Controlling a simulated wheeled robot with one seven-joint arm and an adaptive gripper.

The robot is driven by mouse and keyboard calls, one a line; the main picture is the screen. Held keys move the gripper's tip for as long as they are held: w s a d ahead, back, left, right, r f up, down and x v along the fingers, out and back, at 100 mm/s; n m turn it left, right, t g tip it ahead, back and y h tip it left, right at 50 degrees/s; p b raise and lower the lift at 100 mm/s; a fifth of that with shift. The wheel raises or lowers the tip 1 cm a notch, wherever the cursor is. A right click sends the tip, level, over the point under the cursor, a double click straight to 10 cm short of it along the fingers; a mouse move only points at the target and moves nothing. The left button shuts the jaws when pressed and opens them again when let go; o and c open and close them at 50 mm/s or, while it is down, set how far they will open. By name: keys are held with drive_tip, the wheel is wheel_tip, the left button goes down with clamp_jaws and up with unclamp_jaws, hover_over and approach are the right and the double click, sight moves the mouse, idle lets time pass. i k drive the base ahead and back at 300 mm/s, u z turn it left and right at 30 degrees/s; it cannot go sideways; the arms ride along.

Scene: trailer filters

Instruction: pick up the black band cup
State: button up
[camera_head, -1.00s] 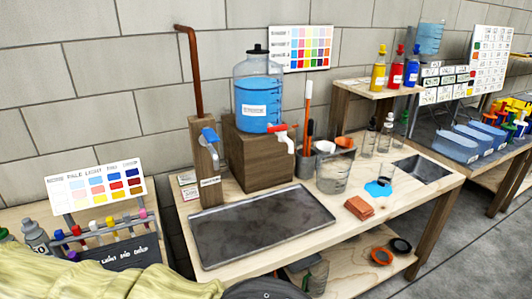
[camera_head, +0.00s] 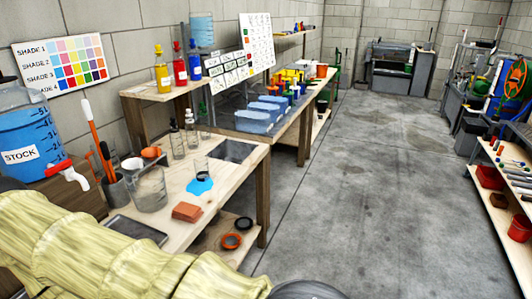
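A clear cup with a black band (camera_head: 202,172) stands on the workbench, at the back edge of a blue puddle (camera_head: 199,187). It looks upright and the band is low on it. My arm, in a pale yellow sleeve, crosses the lower left of the head view. My gripper is not clearly in view, so its opening and anything in it are hidden.
A jug (camera_head: 150,188) and clear glasses (camera_head: 178,146) stand left of and behind the cup. An orange-brown block (camera_head: 187,212) lies in front. A sink (camera_head: 231,151) is behind right. A stock tank (camera_head: 25,140) stands left. Open floor (camera_head: 370,200) lies right.

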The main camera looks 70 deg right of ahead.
sight(202, 170)
drive_tip(key=z, duration=1.5)
